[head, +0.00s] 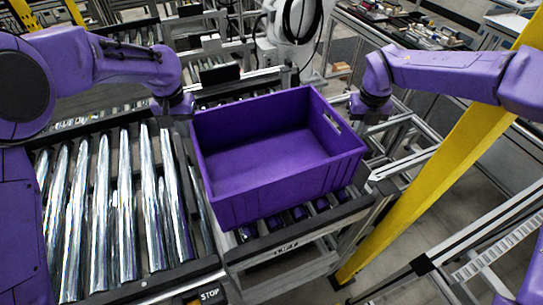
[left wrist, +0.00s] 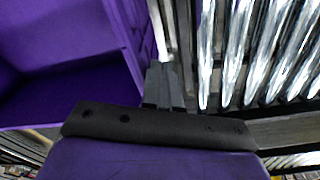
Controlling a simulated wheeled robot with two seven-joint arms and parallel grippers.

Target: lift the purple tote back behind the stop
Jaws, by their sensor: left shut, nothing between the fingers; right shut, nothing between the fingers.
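The purple tote (head: 285,185) is open-topped and looks empty. It sits upright over the roller lane right of centre, turned a little in the head view, with a hand slot in its right wall. It also fills the left of the left wrist view (left wrist: 60,60). My left gripper (head: 188,117) is shut and empty beside the tote's left wall; its closed fingers show in the left wrist view (left wrist: 163,85). My right gripper (head: 358,117) is shut and empty beside the right wall. I cannot tell whether either touches the tote.
A dark end bar (head: 300,230) crosses the lane in front of the tote. Bare shiny rollers (head: 120,200) lie to the left, with a STOP label (head: 210,294) at their front edge. A yellow post (head: 435,180) stands at the right.

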